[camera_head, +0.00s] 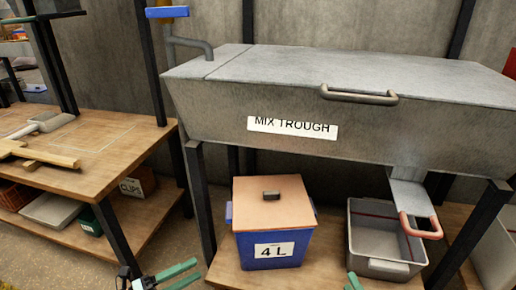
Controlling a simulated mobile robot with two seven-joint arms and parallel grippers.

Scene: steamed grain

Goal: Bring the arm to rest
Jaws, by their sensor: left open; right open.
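My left gripper (190,271) shows at the bottom edge, left of the blue 4 L bin. Its two green fingers point right and are apart, with nothing seen between them. My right gripper (353,283) shows only as a small green tip at the bottom edge, in front of the lower shelf between the blue bin and the grey tub. Most of it is cut off by the frame, and no held object is seen.
A grey mix trough (270,110) with a lid stands above. Below it are a lidded blue 4 L bin (255,255) and an empty grey tub (385,268) under a chute with a red handle (420,228). A wooden bench (110,150) with tools stands left.

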